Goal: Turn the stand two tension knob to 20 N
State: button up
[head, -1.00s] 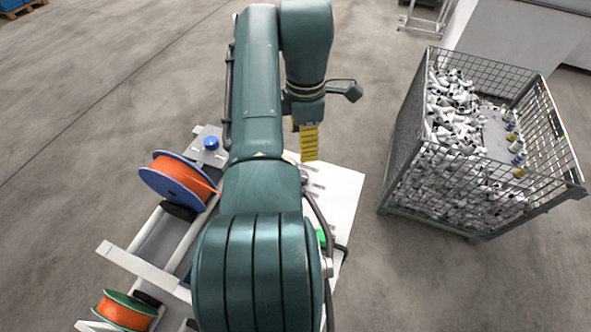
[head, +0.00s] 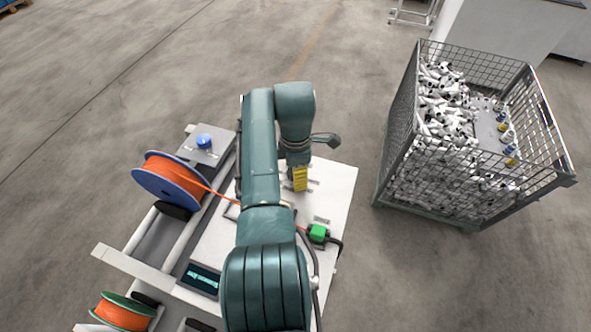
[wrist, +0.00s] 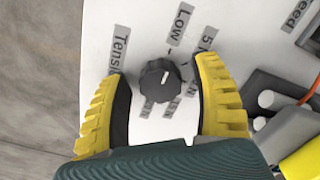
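A black round knob (wrist: 160,86) with a white pointer line sits on a white panel (wrist: 140,28) in the wrist view. A "Tension" label (wrist: 119,48) is beside it. "Low" (wrist: 180,24) and "5 N" (wrist: 205,45) labels are around it, with further "N" labels partly hidden. The pointer points up and slightly right, roughly between Low and 5 N. My gripper (wrist: 161,69) is open, its yellow fingers on either side of the knob and apart from it. In the head view my gripper (head: 300,180) is over the white panel, hiding the knob.
A blue knob (head: 204,141) is on a grey plate at the left. Orange spools (head: 171,181) stand left of the panel. A green connector (head: 318,233) is on the panel's right side. A mesh crate (head: 405,120) of white fittings stands right, with clear floor between.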

jog(key=c, duration=1)
